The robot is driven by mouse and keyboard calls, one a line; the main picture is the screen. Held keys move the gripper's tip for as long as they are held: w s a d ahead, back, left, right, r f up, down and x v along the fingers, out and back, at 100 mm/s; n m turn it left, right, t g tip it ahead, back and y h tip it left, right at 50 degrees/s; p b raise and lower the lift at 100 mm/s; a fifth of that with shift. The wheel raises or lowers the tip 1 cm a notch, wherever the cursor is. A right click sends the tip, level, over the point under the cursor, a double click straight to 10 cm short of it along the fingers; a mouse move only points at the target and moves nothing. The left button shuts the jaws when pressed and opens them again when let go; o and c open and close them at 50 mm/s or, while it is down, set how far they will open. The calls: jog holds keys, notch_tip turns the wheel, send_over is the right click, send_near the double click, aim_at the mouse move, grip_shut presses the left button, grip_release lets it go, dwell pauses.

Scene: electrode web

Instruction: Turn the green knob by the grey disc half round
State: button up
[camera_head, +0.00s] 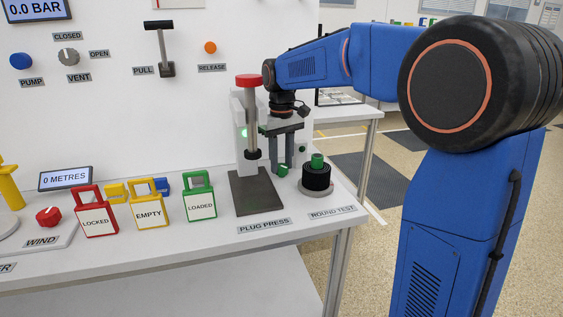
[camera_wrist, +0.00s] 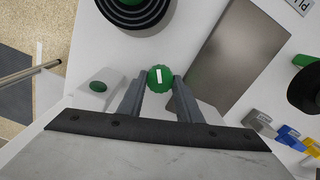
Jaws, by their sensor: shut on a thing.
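The green knob (camera_wrist: 159,75) has a ribbed edge and a white line on top, running nearly up and down in the wrist view. In the head view the knob (camera_head: 284,171) sits low on the bench, partly hidden. My gripper (camera_wrist: 160,84) is shut on the knob, one finger at each side; in the head view my gripper (camera_head: 283,164) points down from above. The grey disc (camera_head: 317,193) lies just right of the knob, under a black cylinder (camera_head: 317,178) with a green top. The ringed black cylinder (camera_wrist: 137,14) is at the wrist view's top.
The plug press with a red top (camera_head: 249,81) stands close left of my gripper, on a dark plate (camera_head: 257,194). A white block with a green button (camera_wrist: 98,87) is beside my fingers. Red, yellow and green tags (camera_head: 200,205) stand further left. The bench edge is close at right.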

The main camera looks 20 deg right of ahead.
dwell(0.3)
jog(key=o, duration=1)
jog(key=shift+o, duration=0.2)
